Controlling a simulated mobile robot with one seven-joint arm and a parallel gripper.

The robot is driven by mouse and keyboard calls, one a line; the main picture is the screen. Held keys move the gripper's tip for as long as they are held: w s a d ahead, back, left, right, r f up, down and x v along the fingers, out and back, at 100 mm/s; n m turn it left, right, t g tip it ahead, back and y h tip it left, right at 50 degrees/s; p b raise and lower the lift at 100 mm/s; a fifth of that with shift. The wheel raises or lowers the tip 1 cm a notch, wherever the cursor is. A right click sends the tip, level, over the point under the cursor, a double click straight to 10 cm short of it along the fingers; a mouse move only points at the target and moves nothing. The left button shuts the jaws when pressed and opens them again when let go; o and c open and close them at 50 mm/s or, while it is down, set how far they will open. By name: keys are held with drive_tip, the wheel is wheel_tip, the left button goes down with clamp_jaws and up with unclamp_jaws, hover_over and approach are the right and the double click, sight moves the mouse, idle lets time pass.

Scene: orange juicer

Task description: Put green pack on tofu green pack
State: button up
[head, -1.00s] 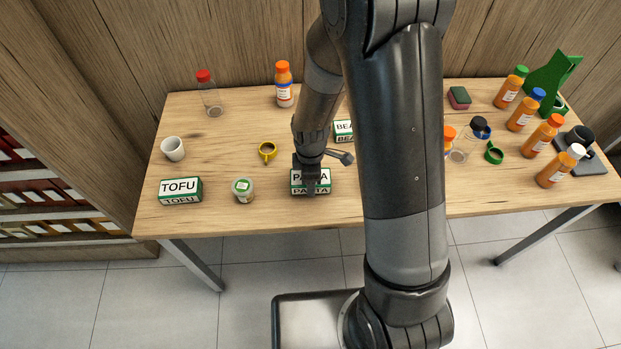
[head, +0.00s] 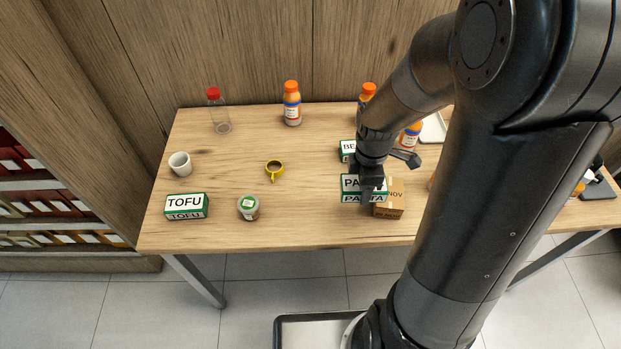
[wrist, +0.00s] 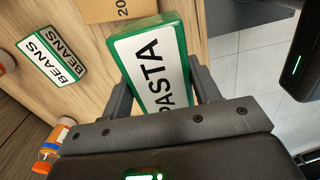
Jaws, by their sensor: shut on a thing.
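The green and white pack marked PASTA (head: 351,184) is between the fingers of my gripper (head: 371,190), which is shut on it. The pasta pack (wrist: 151,62) also fills the middle of the wrist view, gripped across its sides by my gripper (wrist: 165,92). The head view does not show clearly whether it is lifted off the table. The green and white tofu pack (head: 186,206) lies at the table's front left, well to the left of my gripper. Its top is bare. Another green pack, marked BEANS (wrist: 51,56), lies behind the pasta pack, partly hidden by my arm in the head view.
A lidded jar (head: 249,208) stands between the tofu and pasta packs. A yellow cup (head: 275,170) and a white mug (head: 180,164) stand farther back. A brown box (head: 391,206) is beside the pasta pack on the right. Bare table (head: 225,185) lies around the tofu pack.

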drive_tip(key=w+a+r+n, duration=0.2)
drive_tip(key=w+a+n, duration=0.45)
drive_tip(key=a, duration=0.45)
drive_tip(key=n, duration=1.2)
hover_over(184, 202)
drive_tip(key=f, duration=0.2)
drive_tip(key=d+f, duration=0.1)
drive_tip(key=shift+f, duration=0.4)
drive_tip(key=shift+a+f, duration=0.3)
drive_tip(key=shift+a, duration=0.2)
drive_tip(key=shift+f, duration=1.95)
drive_tip(key=shift+f, duration=0.15)
drive_tip(key=o, duration=1.1)
